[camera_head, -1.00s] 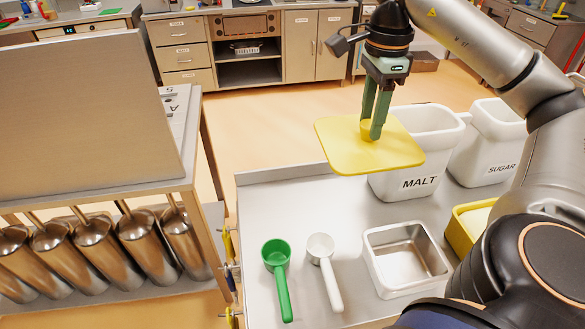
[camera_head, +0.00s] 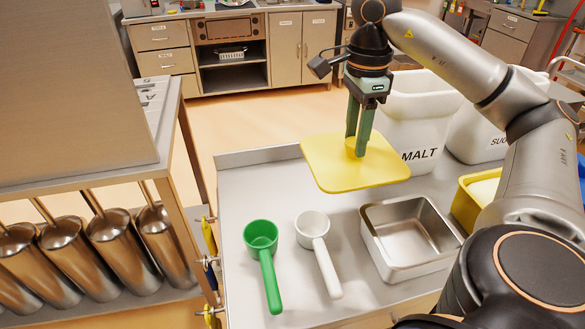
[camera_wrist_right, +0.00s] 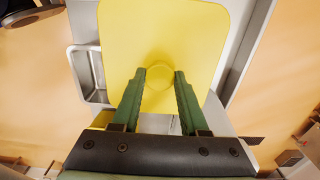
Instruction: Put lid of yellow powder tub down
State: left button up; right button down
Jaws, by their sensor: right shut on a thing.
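The yellow lid (camera_head: 345,178) is a flat square plate with a round knob in its middle. My right gripper (camera_head: 358,146) is shut on that knob and holds the lid roughly level, seemingly above the back of the steel table. In the right wrist view the lid (camera_wrist_right: 165,35) spreads out beyond the green fingers (camera_wrist_right: 159,84), which sit on both sides of the knob. The yellow powder tub (camera_head: 466,205) stands at the right, open, with pale powder in it and partly hidden by my arm. My left gripper is not in view.
A green scoop (camera_head: 262,240), a white scoop (camera_head: 315,230) and a steel pan (camera_head: 405,235) stand on the steel table (camera_head: 240,185). White MALT (camera_head: 425,115) and SUGAR (camera_head: 475,135) bins are behind. The back left of the table is clear.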

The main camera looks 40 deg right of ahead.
aim_at(316, 140)
jog(key=shift+f, duration=0.45)
jog(key=shift+w+a+f, duration=0.1)
jog(key=shift+w, duration=0.2)
jog(key=w+f, duration=0.1)
jog(key=w, duration=0.1)
jog(key=w+a+f, duration=0.1)
jog(key=w, duration=0.2)
jog(key=w+f, duration=0.1)
jog(key=w, duration=0.1)
jog(key=shift+w+a+p, duration=0.25)
jog(key=shift+p, duration=0.1)
jog(key=w+f, duration=0.2)
jog(key=f, duration=0.1)
jog(key=w+f, duration=0.1)
jog(key=f, duration=0.2)
jog(key=w+f, duration=0.2)
jog(key=f, duration=0.1)
jog(key=shift+w+a+f, duration=0.35)
jog(key=shift+a+f, duration=0.05)
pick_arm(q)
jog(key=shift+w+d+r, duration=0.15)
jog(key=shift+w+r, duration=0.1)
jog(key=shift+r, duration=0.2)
